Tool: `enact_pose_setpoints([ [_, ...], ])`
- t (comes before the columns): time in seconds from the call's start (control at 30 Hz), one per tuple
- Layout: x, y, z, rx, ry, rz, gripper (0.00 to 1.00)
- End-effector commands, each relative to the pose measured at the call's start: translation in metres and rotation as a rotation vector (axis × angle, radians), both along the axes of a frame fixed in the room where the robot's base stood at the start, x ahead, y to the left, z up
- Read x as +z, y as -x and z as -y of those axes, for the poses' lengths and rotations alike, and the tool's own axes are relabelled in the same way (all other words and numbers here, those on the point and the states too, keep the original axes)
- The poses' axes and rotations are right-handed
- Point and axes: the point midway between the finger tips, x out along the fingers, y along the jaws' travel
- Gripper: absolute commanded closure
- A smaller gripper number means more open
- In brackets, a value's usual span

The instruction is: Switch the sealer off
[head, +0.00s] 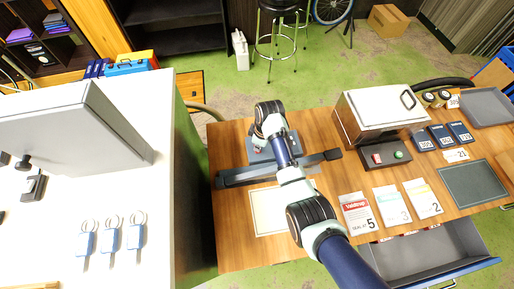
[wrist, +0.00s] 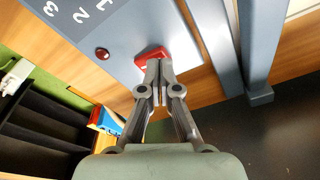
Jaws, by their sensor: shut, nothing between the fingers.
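The sealer is a blue-grey bar device (head: 240,177) on the wooden table in the head view, partly hidden by my arm. In the wrist view its light grey panel (wrist: 128,45) carries printed numbers, a small round dark-red knob or lamp (wrist: 102,53) and a red rocker switch (wrist: 150,56). My gripper (wrist: 157,68) is shut and empty, its fingertips at the red switch and overlapping it in the picture. I cannot tell whether they touch it or which way the switch is tipped. In the head view the fingers are hidden behind my wrist.
A metal box machine (head: 378,112) with red and green buttons stands right of the sealer. Several cards (head: 358,212) and an open drawer (head: 425,255) lie nearer. A white counter (head: 160,220) with a grey cabinet is at the left. A pale sheet (head: 268,212) lies before the sealer.

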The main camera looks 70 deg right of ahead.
Motion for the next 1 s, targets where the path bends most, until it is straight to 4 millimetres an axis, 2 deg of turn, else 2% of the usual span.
enact_pose_setpoints([
  [0.57, -0.01, 0.0, 0.0, 0.0, 0.0, 0.0, 1.0],
  [0.73, -0.002, 0.0, 0.0, 0.0, 0.0, 0.0, 1.0],
  [1.0, 0.024, 0.0, 0.0, 0.0, 0.0, 0.0, 1.0],
])
